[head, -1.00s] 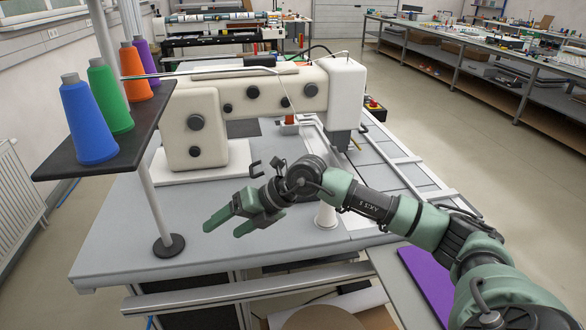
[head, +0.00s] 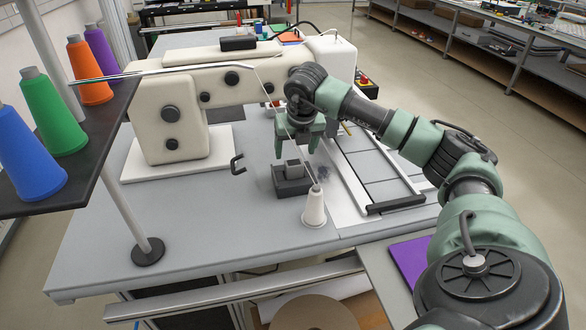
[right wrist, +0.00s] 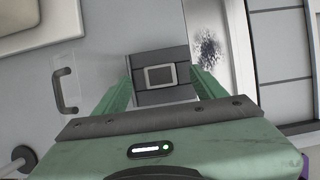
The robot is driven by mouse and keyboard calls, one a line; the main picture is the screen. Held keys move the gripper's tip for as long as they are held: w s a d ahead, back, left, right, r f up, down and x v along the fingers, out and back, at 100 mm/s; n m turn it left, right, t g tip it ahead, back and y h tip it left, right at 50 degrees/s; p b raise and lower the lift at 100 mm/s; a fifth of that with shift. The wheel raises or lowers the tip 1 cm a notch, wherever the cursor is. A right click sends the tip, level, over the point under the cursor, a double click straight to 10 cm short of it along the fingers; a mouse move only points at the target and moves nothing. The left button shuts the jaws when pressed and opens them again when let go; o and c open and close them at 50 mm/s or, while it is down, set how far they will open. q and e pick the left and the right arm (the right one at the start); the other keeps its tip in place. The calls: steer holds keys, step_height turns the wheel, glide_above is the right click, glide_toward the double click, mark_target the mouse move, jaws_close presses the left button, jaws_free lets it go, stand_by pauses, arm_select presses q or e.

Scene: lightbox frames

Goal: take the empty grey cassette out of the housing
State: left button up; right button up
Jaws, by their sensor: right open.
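The dark grey housing (head: 293,188) sits on the table in front of the sewing machine. A lighter grey cassette (head: 293,168) stands up out of its top; whether it is empty I cannot tell. In the right wrist view the cassette (right wrist: 160,77) shows as a small framed rectangle in the middle of the housing (right wrist: 155,61). My right gripper (head: 298,150) points down just above the housing, open, with nothing held. In the right wrist view its green fingers lie either side of the housing and the cassette. My left gripper is in no view.
A white thread cone (head: 314,207) stands just in front of the housing. A black handle (head: 237,164) lies to its left. Grey fluff (right wrist: 208,45) lies to its right, beside a rail frame (head: 395,204). The sewing machine (head: 180,92) stands behind.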

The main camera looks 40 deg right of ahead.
mark_target(294, 162)
steer(key=shift+s+a+f+p, duration=0.15)
steer(key=shift+a+f+p, duration=0.15)
steer(key=shift+f, duration=0.2)
steer(key=shift+f+p, duration=0.35)
steer(key=shift+p, duration=0.05)
steer(key=p+x, duration=0.1)
steer(key=x, duration=0.3)
steer(key=shift+d+f+p, duration=0.15)
steer(key=shift+d+p, duration=0.05)
steer(key=shift+p, duration=0.1)
steer(key=shift+f, duration=0.35)
steer(key=shift+r, duration=0.15)
steer(key=shift+c, duration=0.6)
steer(key=c, duration=1.4)
